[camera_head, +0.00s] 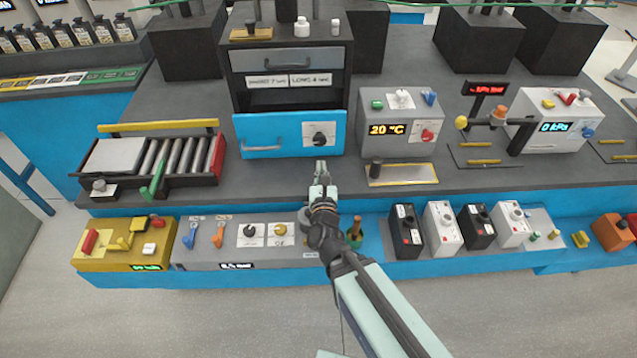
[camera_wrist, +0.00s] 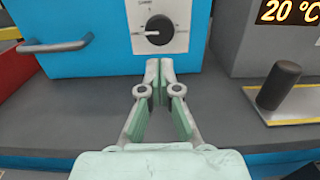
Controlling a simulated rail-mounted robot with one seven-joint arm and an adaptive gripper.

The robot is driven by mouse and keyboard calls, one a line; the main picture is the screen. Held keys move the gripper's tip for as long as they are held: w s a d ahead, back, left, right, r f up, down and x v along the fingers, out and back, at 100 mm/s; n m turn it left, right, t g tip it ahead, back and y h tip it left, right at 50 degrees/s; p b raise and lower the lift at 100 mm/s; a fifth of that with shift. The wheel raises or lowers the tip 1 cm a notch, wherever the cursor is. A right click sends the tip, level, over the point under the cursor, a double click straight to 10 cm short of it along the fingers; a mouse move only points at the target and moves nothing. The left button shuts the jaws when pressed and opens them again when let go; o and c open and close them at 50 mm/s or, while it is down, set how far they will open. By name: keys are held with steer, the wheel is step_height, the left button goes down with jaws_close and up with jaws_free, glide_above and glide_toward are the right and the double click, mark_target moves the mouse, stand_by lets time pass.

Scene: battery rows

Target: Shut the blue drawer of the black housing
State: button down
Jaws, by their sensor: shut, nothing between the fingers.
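The black housing (camera_head: 241,90) stands at the back, left of centre. Its blue drawer (camera_head: 240,125) is the lowest front, and stands forward of the housing with a dark gap above it. It has a grey handle (camera_head: 263,148) at left and a black knob on a white plate (camera_head: 319,136) at right. In the wrist view the blue drawer (camera_wrist: 90,55) fills the upper left, with its handle (camera_wrist: 55,46) and knob (camera_wrist: 159,30). My gripper (camera_head: 320,166) is shut and empty, its fingertips (camera_wrist: 159,66) just in front of the drawer's lower edge below the knob. Whether they touch is unclear.
A grey drawer (camera_head: 287,58) sits higher in the housing. A temperature box (camera_head: 400,115) stands to the right, with a black post on a plate (camera_head: 402,174) before it. A roller conveyor (camera_head: 165,157) is at left. Several controls line the bench's lower front ledge.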

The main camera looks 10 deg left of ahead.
mark_target(319, 146)
steer(key=shift+w+f+b, duration=0.2)
steer(key=shift+w+b, duration=0.05)
steer(key=shift+b, duration=0.25)
steer(key=x, duration=0.1)
steer(key=p+x, duration=0.1)
steer(key=x, duration=0.1)
steer(key=r+x, duration=0.1)
steer(key=x, duration=0.1)
steer(key=shift+a+p, duration=0.2)
steer(key=shift+p, duration=0.2)
steer(key=shift+w+a+f+p, duration=0.1)
steer(key=shift+w+p, duration=0.2)
steer(key=shift+w, duration=0.25)
steer(key=shift+w+f, duration=0.1)
steer(key=shift+w, duration=0.1)
steer(key=shift+w+a+f+b, duration=0.15)
steer(key=shift+w+b, duration=0.15)
steer(key=shift+b, duration=0.05)
steer(key=b+x, duration=0.7)
steer(key=x, duration=0.5)
steer(key=shift+a+f, duration=0.15)
steer(key=shift+f, duration=0.05)
steer(key=shift+w+r, duration=0.15)
steer(key=shift+r, duration=0.25)
